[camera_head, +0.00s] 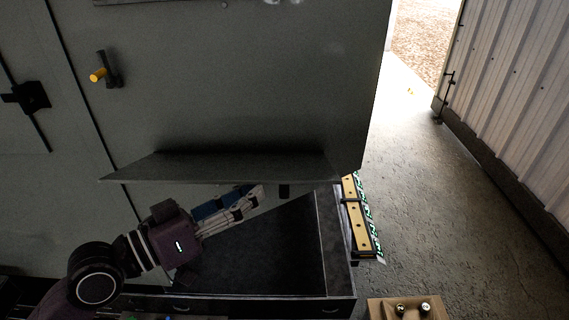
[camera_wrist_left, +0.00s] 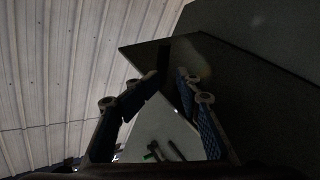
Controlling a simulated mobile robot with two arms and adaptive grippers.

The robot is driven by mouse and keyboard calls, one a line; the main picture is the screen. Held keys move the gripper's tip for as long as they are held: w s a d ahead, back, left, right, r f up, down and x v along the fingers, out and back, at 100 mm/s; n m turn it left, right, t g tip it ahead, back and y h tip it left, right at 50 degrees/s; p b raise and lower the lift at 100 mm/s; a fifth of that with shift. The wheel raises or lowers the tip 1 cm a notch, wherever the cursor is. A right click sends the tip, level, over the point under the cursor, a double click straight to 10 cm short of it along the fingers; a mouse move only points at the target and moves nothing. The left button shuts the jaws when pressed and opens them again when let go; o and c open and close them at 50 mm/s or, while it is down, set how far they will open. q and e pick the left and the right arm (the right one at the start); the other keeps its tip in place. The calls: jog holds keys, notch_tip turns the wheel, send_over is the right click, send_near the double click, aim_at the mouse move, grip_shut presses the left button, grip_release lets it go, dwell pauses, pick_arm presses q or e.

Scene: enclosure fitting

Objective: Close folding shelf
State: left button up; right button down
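The folding shelf (camera_head: 225,168) is a thin grey panel standing out from the front of a large grey cabinet (camera_head: 240,80), roughly level. My left gripper (camera_head: 262,192) is below the shelf, its fingers pointing right and slightly up. In the left wrist view, its blue-padded fingers (camera_wrist_left: 168,76) are apart with nothing held between them. The dark shelf panel (camera_wrist_left: 240,75) lies beyond and to the right of the fingers there. I cannot tell whether a finger touches it. My right gripper is not in view.
A dark open-topped unit (camera_head: 270,250) is below the shelf. A yellow bar (camera_head: 354,215) is on its right side. A wooden block (camera_head: 408,309) with small round items is at the bottom. A yellow-tipped handle (camera_head: 100,74) projects from the cabinet. Concrete floor (camera_head: 440,220) is clear at right.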

aim_at(284, 175)
pick_arm(q)
jog(key=p+x, duration=0.1)
jog(key=x, duration=0.1)
jog(key=p+x, duration=0.1)
jog(key=x, duration=0.2)
jog(key=shift+w+d+r+p, duration=0.1)
jog(key=shift+w+r+p, duration=0.1)
jog(key=shift+w+p, duration=0.1)
jog(key=shift+w+d, duration=0.1)
jog(key=shift+d, duration=0.25)
jog(key=shift+w+d+f, duration=0.15)
jog(key=shift+w+d, duration=0.05)
jog(key=shift+d, duration=0.05)
jog(key=shift+o, duration=0.7)
jog(key=shift+w+d, duration=0.15)
jog(key=c, duration=0.8)
grip_shut()
